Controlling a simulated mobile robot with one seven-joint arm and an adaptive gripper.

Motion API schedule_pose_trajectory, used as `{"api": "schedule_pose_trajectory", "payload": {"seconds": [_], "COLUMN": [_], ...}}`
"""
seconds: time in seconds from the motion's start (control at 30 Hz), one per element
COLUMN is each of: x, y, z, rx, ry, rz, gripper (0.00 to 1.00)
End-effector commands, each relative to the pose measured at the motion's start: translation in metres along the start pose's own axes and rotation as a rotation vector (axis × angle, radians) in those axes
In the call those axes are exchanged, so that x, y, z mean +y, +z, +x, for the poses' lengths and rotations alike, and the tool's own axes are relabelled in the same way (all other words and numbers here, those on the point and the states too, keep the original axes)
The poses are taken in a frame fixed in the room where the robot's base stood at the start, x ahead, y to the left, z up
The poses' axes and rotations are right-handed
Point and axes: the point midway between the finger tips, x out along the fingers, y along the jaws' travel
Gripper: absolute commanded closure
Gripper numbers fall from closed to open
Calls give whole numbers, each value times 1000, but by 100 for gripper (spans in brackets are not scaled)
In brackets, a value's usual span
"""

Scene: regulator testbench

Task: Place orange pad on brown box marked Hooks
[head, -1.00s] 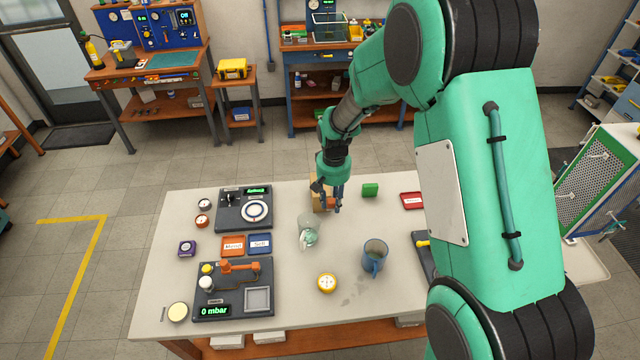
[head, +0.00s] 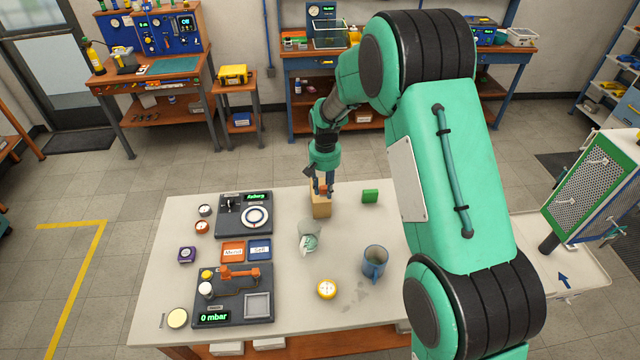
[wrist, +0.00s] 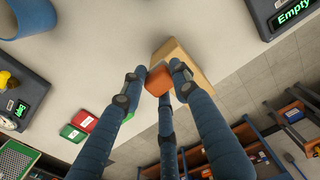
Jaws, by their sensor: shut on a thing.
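The orange pad (wrist: 158,82) is a small rounded block held between the fingertips of my gripper (wrist: 158,76). In the head view the pad (head: 323,190) shows small between the fingers of my gripper (head: 325,187). The brown box (head: 321,208) stands on the table, with my fingertips over or just behind its top. In the wrist view the box (wrist: 188,60) is right beside and beyond the pad, partly hidden by a finger. I cannot tell whether pad and box touch. No Hooks marking is readable.
A green block (head: 370,196) stands right of the box. A clear beaker (head: 308,240) and a blue mug (head: 375,262) stand nearer. A dial device (head: 232,222) is at left. Red and green trays (wrist: 80,126) show in the wrist view.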

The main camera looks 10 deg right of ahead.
Motion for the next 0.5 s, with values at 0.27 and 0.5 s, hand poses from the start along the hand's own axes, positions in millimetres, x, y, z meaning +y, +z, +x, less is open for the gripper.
{"api": "schedule_pose_trajectory", "payload": {"seconds": [0.27,0.5], "x": [-5,-7], "y": [-39,-54], "z": [5,5], "rx": [-1,0], "ry": [0,0], "rz": [0,0], "gripper": [88,88]}}
